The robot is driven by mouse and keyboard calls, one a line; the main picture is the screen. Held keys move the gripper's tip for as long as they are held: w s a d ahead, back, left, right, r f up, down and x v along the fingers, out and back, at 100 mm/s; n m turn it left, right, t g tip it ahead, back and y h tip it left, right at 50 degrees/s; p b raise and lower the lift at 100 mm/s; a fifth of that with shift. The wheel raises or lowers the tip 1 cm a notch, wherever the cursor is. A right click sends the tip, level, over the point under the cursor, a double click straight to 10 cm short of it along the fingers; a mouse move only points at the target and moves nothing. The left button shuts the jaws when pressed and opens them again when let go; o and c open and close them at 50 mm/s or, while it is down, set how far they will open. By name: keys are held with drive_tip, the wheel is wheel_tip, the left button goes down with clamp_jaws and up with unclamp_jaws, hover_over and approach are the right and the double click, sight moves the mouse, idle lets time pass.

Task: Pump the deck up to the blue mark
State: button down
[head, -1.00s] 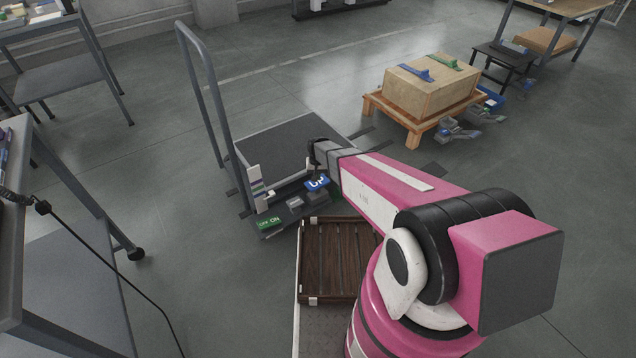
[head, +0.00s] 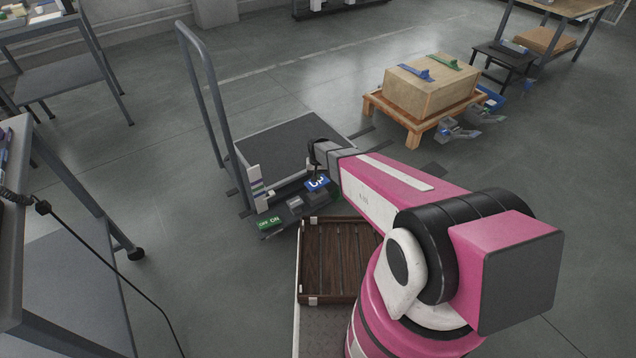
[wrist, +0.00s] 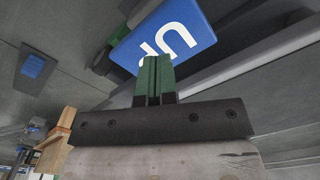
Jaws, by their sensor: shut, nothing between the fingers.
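The lift cart's dark grey deck (head: 290,145) stands low at the centre of the head view, with a tall grey handle (head: 206,85) at its left. A white scale plate with coloured bands (head: 256,188) stands at the deck's near left corner; which band the deck meets is too small to tell. The blue pedal with white lettering (head: 317,183) sits at the deck's near side, and it shows large in the wrist view (wrist: 165,35). A green ON/OFF pedal (head: 270,222) is to its left. My gripper (wrist: 154,62) is shut and empty, its green fingertips at the blue pedal's lower edge; contact is unclear.
A dark slatted wooden crate (head: 338,258) lies just in front of the cart. A wooden box (head: 430,85) on a pallet stands to the right. A grey table (head: 65,260) with a hanging cord is at left. Floor between is clear.

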drive_tip(key=shift+f, duration=3.45)
drive_tip(key=shift+r, duration=3.55)
drive_tip(key=shift+f, duration=0.15)
drive_tip(key=shift+f, duration=3.4)
drive_tip(key=shift+r, duration=3.55)
drive_tip(key=shift+f, duration=0.15)
